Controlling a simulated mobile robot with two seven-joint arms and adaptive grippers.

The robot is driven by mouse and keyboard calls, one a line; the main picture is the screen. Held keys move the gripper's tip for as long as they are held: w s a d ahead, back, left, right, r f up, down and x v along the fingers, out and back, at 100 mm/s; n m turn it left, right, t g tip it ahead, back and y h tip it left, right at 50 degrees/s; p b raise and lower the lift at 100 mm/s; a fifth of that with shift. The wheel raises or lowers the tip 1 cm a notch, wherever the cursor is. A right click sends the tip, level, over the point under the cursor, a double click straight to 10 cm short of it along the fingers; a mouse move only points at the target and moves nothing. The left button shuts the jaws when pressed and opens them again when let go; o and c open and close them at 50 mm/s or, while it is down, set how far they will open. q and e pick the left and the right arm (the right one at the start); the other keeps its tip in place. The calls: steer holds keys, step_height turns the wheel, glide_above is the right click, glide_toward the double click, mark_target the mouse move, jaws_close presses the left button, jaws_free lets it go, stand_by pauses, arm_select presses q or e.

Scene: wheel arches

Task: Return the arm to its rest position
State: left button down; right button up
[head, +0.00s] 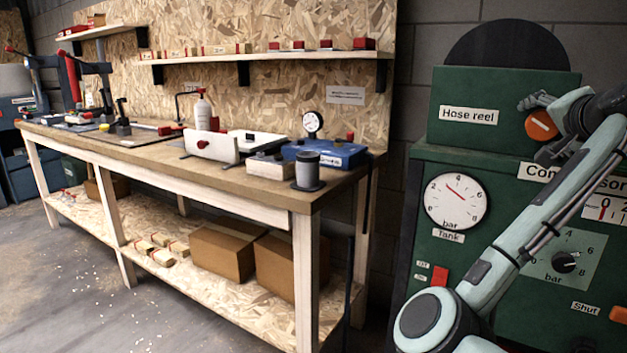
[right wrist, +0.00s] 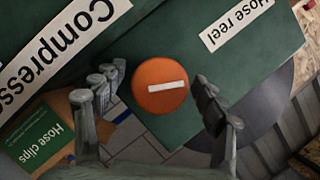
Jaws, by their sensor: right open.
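My right arm (head: 535,215) reaches up from the lower right in the head view. Its gripper (head: 537,118) is at the right end of the green hose reel box (head: 470,141), beside a round orange knob (head: 541,126). In the right wrist view, my right gripper (right wrist: 160,108) is open, with its fingers on either side of the orange knob (right wrist: 160,72). The knob carries a white bar. No finger clearly touches it, and the gap in depth is hard to judge. My left gripper is out of view.
A green compressor cabinet (head: 420,260) with a tank gauge (head: 455,202) stands below the hose reel box, close to my right arm. A wooden workbench (head: 262,198) with tools stands to the left. A hose clips box (right wrist: 38,138) shows in the wrist view.

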steer(key=n+g+h, duration=0.1)
steer(key=n, duration=0.1)
steer(key=n+g+h, duration=0.1)
steer(key=n, duration=0.1)
steer(key=n+h, duration=0.1)
steer(key=n, duration=0.1)
steer(key=n+g+h, duration=0.1)
steer(key=n, duration=0.1)
steer(key=shift+g, duration=0.3)
